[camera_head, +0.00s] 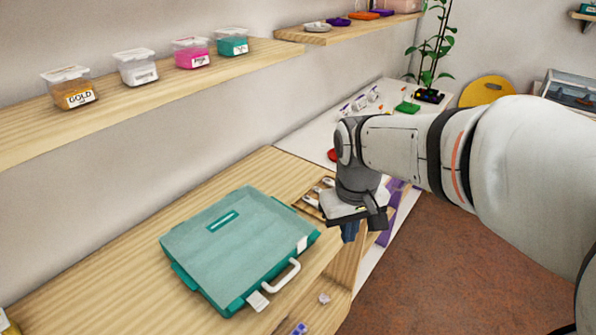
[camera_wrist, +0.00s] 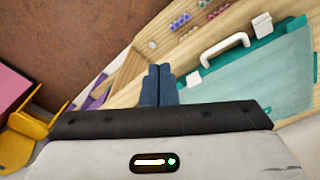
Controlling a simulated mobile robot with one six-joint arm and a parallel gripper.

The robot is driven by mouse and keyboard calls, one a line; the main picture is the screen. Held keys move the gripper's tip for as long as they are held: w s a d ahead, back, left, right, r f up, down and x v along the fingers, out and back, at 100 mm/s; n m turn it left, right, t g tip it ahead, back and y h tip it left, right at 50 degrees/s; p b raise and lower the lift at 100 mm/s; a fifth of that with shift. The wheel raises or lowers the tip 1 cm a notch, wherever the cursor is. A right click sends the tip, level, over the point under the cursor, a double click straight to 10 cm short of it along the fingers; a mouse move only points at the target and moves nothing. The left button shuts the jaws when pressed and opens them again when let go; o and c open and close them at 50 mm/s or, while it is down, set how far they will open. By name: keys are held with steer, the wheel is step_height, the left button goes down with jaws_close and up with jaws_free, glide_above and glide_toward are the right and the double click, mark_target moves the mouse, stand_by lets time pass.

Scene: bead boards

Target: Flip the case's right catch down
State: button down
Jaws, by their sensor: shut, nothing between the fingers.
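The closed teal case (camera_head: 240,250) lies on the wooden bench, its white handle (camera_head: 283,277) facing the front edge. Its right catch (camera_head: 302,243) is a small white tab on the front edge, right of the handle. The left catch (camera_head: 258,300) is a white tab on the handle's other side. In the wrist view the right catch (camera_wrist: 193,79) is the one nearer my fingers, and the left catch (camera_wrist: 262,26) is farther. I cannot tell exactly how either catch is tilted. My gripper (camera_head: 349,232) is shut and empty, right of the case and apart from it. Its blue fingertips also show in the wrist view (camera_wrist: 158,82).
A wooden tray with white items (camera_head: 318,190) lies behind my gripper. Small bead containers (camera_head: 324,298) sit on a lower shelf below the bench edge. Labelled tubs (camera_head: 192,53) stand on the wall shelf. A yellow chair-like object (camera_wrist: 30,125) is left in the wrist view.

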steer(key=w+a+r+n+g+p, duration=0.2)
steer(key=w+a+n+p, duration=0.1)
steer(key=w+a, duration=0.5)
steer(key=n+h+p, duration=0.2)
steer(key=n, duration=0.1)
glide_toward(298, 241)
steer(key=w+a+r, duration=0.3)
steer(key=w+a, duration=0.1)
steer(key=shift+d+r+g, duration=0.15)
steer(key=shift+g, duration=0.25)
steer(key=p+x, duration=0.2)
steer(key=x, duration=0.7)
steer(key=shift+f, duration=0.25)
steer(key=s+d, duration=0.1)
steer(key=s+d+p, duration=0.1)
steer(key=shift+s+d+f, duration=0.1)
steer(key=shift+s+d, duration=0.05)
steer(key=shift+d, duration=0.15)
steer(key=shift+s+d+f, duration=0.15)
steer(key=shift+s+d, duration=0.1)
